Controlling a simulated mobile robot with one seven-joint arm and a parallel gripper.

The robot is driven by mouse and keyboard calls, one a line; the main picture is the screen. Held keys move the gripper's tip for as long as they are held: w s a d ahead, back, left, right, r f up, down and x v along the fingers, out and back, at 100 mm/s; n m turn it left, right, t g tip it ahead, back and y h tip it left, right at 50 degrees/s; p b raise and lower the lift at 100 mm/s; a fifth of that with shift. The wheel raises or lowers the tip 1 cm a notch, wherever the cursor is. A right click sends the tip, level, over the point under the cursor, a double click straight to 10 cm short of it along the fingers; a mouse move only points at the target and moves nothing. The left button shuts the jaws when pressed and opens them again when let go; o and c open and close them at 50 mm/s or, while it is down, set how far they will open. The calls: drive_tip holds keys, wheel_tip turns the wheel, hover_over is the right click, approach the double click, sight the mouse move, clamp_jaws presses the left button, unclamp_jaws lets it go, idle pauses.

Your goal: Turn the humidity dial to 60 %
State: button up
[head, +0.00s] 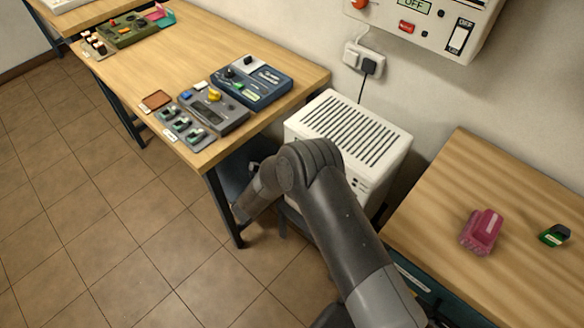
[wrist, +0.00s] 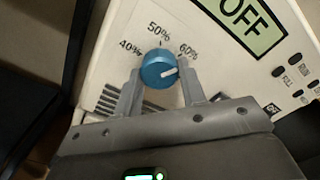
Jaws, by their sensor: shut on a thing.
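The blue humidity dial (wrist: 159,69) shows in the wrist view on the white front panel (wrist: 205,25). Marks 40 %, 50 % and 60 % run around it from left to right. Its white pointer line points right, toward the 60 % side and slightly below that label; exact alignment is hard to tell. My gripper (wrist: 160,88) is shut on the dial, one finger on each side. In the head view the white slatted unit (head: 318,120) stands between two tables; its dial and my gripper are hidden there.
A dark display reading OFF on green (wrist: 250,22) and small buttons (wrist: 287,72) lie right of the dial. The left table (head: 190,50) holds several devices. The right table (head: 440,200) holds a pink object (head: 482,232) and a green one (head: 555,235). A wall panel (head: 430,40) hangs above.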

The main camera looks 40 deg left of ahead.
idle(0.4)
drive_tip(key=o, duration=1)
drive_tip(key=shift+s, duration=0.1)
drive_tip(key=s, duration=1)
drive_tip(key=shift+s, duration=0.35)
